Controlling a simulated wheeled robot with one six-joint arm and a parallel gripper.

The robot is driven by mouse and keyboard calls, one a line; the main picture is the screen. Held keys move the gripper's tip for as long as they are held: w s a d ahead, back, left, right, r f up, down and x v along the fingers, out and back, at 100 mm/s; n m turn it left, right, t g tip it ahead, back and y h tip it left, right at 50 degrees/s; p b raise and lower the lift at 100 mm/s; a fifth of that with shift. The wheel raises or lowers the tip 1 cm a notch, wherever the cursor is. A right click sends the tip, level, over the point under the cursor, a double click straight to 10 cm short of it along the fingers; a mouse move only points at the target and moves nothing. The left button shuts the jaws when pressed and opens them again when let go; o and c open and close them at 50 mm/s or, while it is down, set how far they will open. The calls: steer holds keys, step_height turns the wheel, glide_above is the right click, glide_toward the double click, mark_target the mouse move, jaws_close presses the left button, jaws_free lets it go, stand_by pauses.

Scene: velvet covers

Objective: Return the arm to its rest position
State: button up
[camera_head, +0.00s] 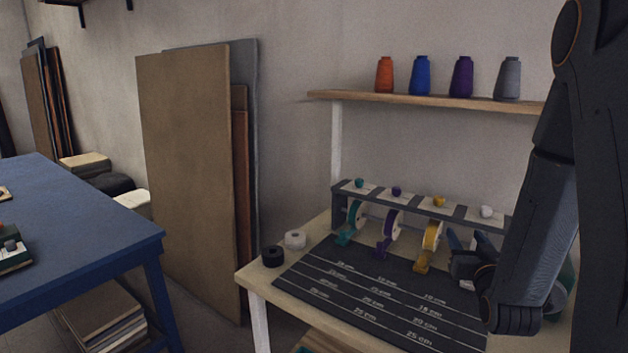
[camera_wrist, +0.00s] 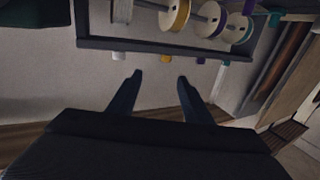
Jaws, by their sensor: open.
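My arm stands at the right of the head view, dark and folded downward. My gripper (camera_head: 462,252) is at its end, above the right part of the wooden bench and close to the ribbon rack (camera_head: 461,211). In the wrist view my gripper (camera_wrist: 156,82) shows two dark fingers spread apart with nothing between them. The ribbon rack also shows along the top of the wrist view (camera_wrist: 110,44), with several spools on a rod. My arm hides the right end of the rack and bench in the head view.
A dark measuring mat (camera_head: 345,262) covers the bench. A black roll (camera_head: 273,256) and a white roll (camera_head: 295,239) sit at its left corner. A shelf (camera_head: 430,102) holds several thread cones above. A blue table (camera_head: 75,215) stands left, with boards (camera_head: 185,160) leaning against the wall.

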steer(key=s+a+f+n+g+y, duration=0.1)
steer(key=s+a+f+g+y, duration=0.1)
steer(key=s+a+f+g, duration=0.75)
steer(key=s+a+r+g, duration=0.1)
steer(key=s+a+g, duration=0.2)
steer(key=s, duration=0.4)
steer(key=s+a+r+n+g+y, duration=0.1)
steer(key=s+a+g, duration=0.3)
steer(key=s, duration=0.4)
steer(key=shift+a+r, duration=0.35)
steer(key=shift+a, duration=0.35)
